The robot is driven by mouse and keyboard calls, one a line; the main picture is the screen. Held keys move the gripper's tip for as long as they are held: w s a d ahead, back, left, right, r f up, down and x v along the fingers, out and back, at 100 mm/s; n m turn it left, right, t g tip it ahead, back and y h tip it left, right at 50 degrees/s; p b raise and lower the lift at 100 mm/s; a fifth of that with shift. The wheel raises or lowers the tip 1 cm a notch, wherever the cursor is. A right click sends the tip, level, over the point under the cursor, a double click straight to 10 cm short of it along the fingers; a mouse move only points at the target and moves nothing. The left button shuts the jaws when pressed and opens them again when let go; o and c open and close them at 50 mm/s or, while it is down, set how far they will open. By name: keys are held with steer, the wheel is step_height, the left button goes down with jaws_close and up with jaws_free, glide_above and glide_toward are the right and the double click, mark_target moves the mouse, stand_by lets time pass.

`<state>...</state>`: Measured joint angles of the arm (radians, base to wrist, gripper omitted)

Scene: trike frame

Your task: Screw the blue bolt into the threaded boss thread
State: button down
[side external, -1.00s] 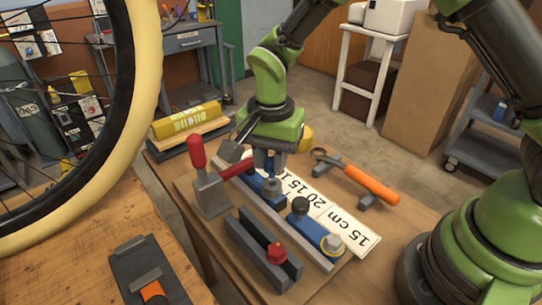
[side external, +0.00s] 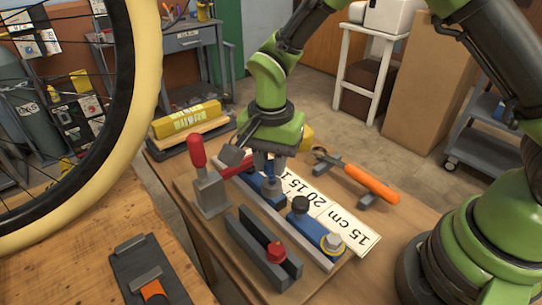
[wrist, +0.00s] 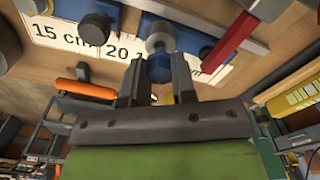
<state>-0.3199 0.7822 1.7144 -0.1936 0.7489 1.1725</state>
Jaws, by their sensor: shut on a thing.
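The blue bolt (wrist: 158,68) shows between my gripper's two fingers in the wrist view. My gripper (side external: 267,172) is shut on it and points down over the rail. The grey round threaded boss (side external: 273,187) stands on a blue block directly below; it also shows in the wrist view (wrist: 160,38). The bolt is lined up with the boss and its lower end seems to meet it. Its thread is hidden, so I cannot tell how deep it sits. In the side view the fingers hide most of the bolt.
A red-handled clamp (side external: 208,188) stands close left of my gripper. A grey channel with a red knob (side external: 276,252) lies in front. A second blue block (side external: 313,229) is on the rail's near end. An orange-handled tool (side external: 370,182) and white scale strip (side external: 357,237) lie right.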

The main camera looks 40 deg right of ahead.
mark_target(271, 164)
steer(key=shift+f, duration=1.05)
steer(key=c, duration=0.9)
jaws_free()
steer(key=shift+o, duration=0.2)
step_height(271, 164, up, 10)
steer(key=shift+f, duration=0.1)
